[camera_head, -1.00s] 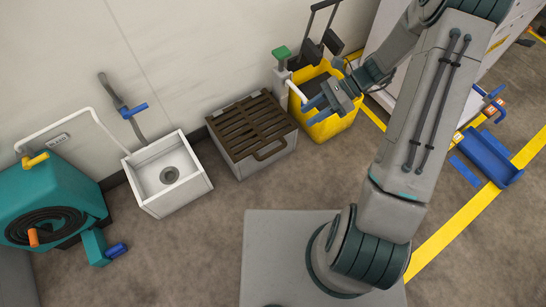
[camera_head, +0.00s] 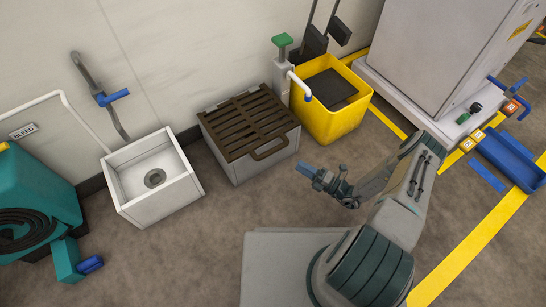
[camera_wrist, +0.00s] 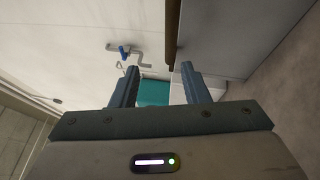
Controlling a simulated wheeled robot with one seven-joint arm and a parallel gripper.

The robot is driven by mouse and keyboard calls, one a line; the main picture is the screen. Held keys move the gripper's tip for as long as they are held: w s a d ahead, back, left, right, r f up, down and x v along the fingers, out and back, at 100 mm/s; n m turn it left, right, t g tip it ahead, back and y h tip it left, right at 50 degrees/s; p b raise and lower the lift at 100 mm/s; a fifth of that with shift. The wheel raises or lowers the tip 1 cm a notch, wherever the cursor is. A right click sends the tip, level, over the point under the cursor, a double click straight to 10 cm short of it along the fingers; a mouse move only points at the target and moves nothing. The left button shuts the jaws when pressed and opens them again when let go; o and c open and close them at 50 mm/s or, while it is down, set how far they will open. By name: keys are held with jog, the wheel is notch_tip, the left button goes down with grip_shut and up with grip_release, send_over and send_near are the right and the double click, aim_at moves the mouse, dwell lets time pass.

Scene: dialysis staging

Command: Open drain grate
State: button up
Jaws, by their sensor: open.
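The drain grate (camera_head: 247,117) is a brown slatted lid lying flat on a grey box (camera_head: 258,165) against the wall. Its loop handle (camera_head: 271,151) sits at the front right edge. My gripper (camera_head: 307,169) is open and empty, to the right of the handle and apart from it, with blue fingers pointing left. In the wrist view my gripper (camera_wrist: 160,84) shows both fingers spread. The grate's brown edge (camera_wrist: 173,35) and the grey box side (camera_wrist: 225,35) show beyond and right of the fingers there.
A white sink (camera_head: 150,180) stands left of the box, with a teal hose reel (camera_head: 35,205) farther left. A yellow bucket (camera_head: 330,110) and a green-topped post (camera_head: 282,60) stand close on the right. Bare floor (camera_head: 215,235) lies in front.

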aim_at(273, 151)
jog(key=shift+m+t+h, duration=0.3)
jog(key=shift+m+t, duration=0.1)
jog(key=shift+m, duration=0.4)
jog(key=b+x, duration=0.1)
jog(key=x, duration=0.3)
jog(key=f+b+x, duration=0.1)
jog(key=x, duration=0.4)
jog(key=f+b+x, duration=0.1)
jog(key=x, duration=0.3)
jog(key=shift+w+a+r+b, duration=0.1)
jog(key=shift+a+b, duration=0.2)
grip_shut()
